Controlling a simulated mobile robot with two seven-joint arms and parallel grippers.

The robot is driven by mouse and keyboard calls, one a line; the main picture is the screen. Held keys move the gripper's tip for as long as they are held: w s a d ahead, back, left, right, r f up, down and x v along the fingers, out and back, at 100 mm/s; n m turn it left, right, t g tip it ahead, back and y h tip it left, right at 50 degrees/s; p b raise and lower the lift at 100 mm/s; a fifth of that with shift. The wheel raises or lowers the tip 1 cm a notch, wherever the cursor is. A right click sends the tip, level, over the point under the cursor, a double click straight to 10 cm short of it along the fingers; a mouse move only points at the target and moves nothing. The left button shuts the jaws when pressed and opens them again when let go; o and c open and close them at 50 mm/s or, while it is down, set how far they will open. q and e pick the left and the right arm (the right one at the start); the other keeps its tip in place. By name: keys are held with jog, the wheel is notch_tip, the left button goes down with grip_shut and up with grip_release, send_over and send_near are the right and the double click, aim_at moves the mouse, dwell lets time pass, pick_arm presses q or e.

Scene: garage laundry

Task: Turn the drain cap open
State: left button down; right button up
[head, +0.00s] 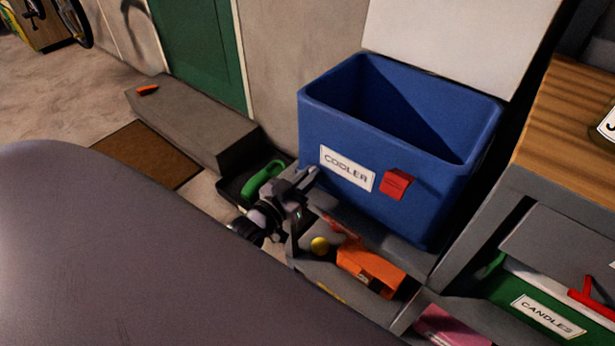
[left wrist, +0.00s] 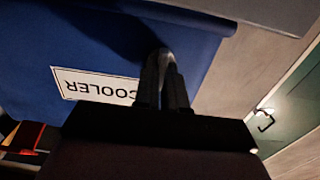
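The blue cooler (head: 345,205) stands open on a grey shelf, with a white COOLER label (head: 347,169) and a red latch-like piece (head: 397,184) on its front. My left gripper (head: 309,181) is at the cooler's lower left front corner. In the left wrist view the cooler (left wrist: 100,40) appears upside down. There the fingers are close together, with a small pale piece (left wrist: 165,56) at their tips, which may be the drain cap. I cannot tell whether they grip it. The gripper hides that spot in the head view. My right gripper is not in view.
Below the cooler are an orange item (head: 368,263) and a yellow ball (head: 320,245). A green object (head: 262,179) lies in a dark tray at left. A wooden-topped bench (head: 565,130) and a green CANDLES box (head: 500,296) stand at right.

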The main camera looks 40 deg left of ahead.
pick_arm(q)
jog(key=shift+n, duration=0.4)
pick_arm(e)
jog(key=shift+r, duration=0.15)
pick_arm(q)
jog(key=shift+n+p, duration=0.3)
jog(key=shift+p, duration=0.05)
jog(key=shift+a+n+p, duration=0.15)
jog(key=shift+n+p, duration=0.25)
jog(key=shift+n, duration=0.8)
jog(key=n, duration=0.4)
jog(key=shift+a+f+n, duration=0.1)
jog(key=shift+f+n, duration=0.05)
jog(key=shift+n, duration=0.15)
jog(key=n, duration=0.3)
jog(key=shift+a+f+n, duration=0.1)
jog(key=shift+n, duration=0.2)
jog(key=n, duration=0.2)
jog(key=n+b, duration=0.1)
jog(key=n, duration=0.1)
jog(key=shift+f+n, duration=0.2)
jog(key=shift+n, duration=0.8)
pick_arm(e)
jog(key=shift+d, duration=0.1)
